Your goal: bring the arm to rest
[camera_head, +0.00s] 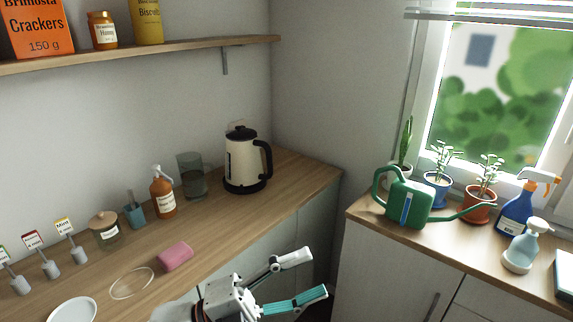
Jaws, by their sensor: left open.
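My left gripper (314,277) is at the bottom middle of the head view, with its two fingers spread apart and nothing between them. It is over the gap in front of the left counter (223,222), beside the counter's front edge. Its arm comes in from the bottom left and is mostly cut off by the picture edge. My right gripper is not in the view.
A pink sponge (175,256), a ring (132,283) and a white plate (72,310) lie near the left gripper's arm. A kettle (243,165) stands at the counter's back. A watering can (408,203) and spray bottle (515,212) stand on the right cabinet.

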